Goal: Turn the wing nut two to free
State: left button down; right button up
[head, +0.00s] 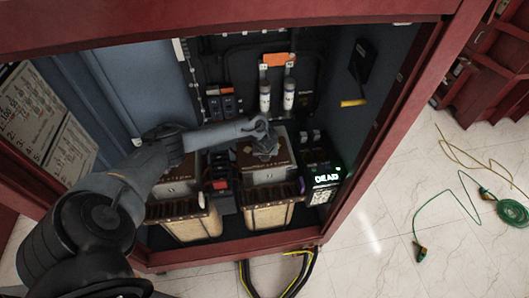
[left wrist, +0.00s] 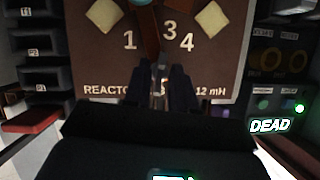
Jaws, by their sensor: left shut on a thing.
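My left gripper (head: 264,148) reaches from the left over the brown top plate (head: 280,153) of the right-hand reactor in the cabinet. In the left wrist view the gripper's two dark fingers (left wrist: 159,90) are closed around a small metal part (left wrist: 158,73), which looks like a wing nut, in front of the brown plate (left wrist: 100,68). The plate carries the numbers 1, 3 and 4 and "REACTOR ... 12 mH". A label 2 does not show; a brown strip (left wrist: 149,35) and the fingers cover that middle area. My right gripper is not in view.
A red cabinet frame (head: 345,190) surrounds the work area. A lit box reading "DEAD" (head: 326,178) stands to the right of the reactor. Two white cylinders (head: 288,94) are on the back wall. A green cable (head: 447,215) lies on the floor outside.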

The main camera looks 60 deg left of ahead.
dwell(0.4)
pick_arm(q)
jog(key=c, duration=1.2)
grip_release()
jog(key=shift+c, duration=0.2)
jog(key=shift+d+r, duration=0.15)
jog(key=shift+r, duration=0.4)
jog(key=p+v, duration=0.2)
jog(key=v, duration=0.7)
jog(key=shift+d+r, duration=0.25)
jog(key=shift+r, duration=0.05)
jog(key=shift+s, duration=0.15)
